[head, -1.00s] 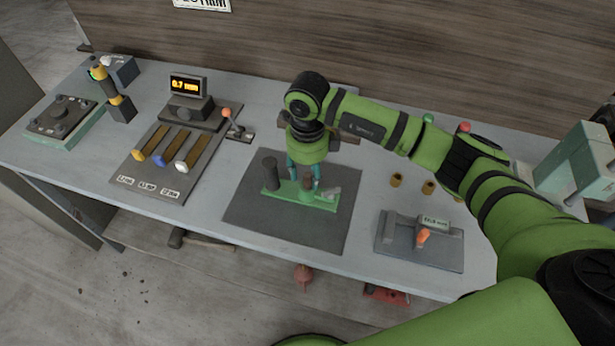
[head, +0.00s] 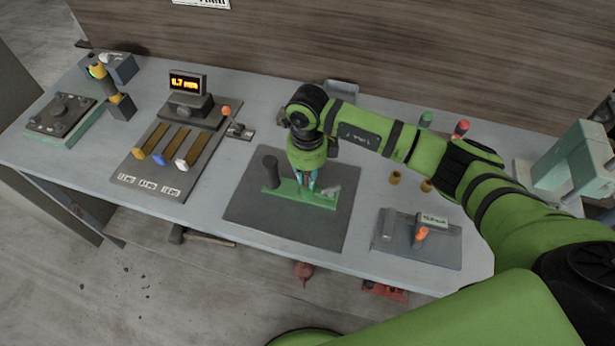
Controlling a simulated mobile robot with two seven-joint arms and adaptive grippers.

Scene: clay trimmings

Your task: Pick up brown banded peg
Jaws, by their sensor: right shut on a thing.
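My right gripper (head: 308,184) points down over the green fixture (head: 284,190) on the dark mat. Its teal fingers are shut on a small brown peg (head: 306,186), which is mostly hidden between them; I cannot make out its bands. The peg looks to be still at the fixture, and any gap below it is too small to tell. A dark upright cylinder (head: 270,171) stands at the left end of the fixture. My left gripper is not in view.
The dark mat (head: 250,219) has bare room around the fixture. A grey gauge block with an orange knob (head: 421,233) stands to the right. Brown tubes (head: 395,177) and green (head: 426,119) and red (head: 461,129) pegs stand behind it. Colored sliders (head: 160,158) are on the left.

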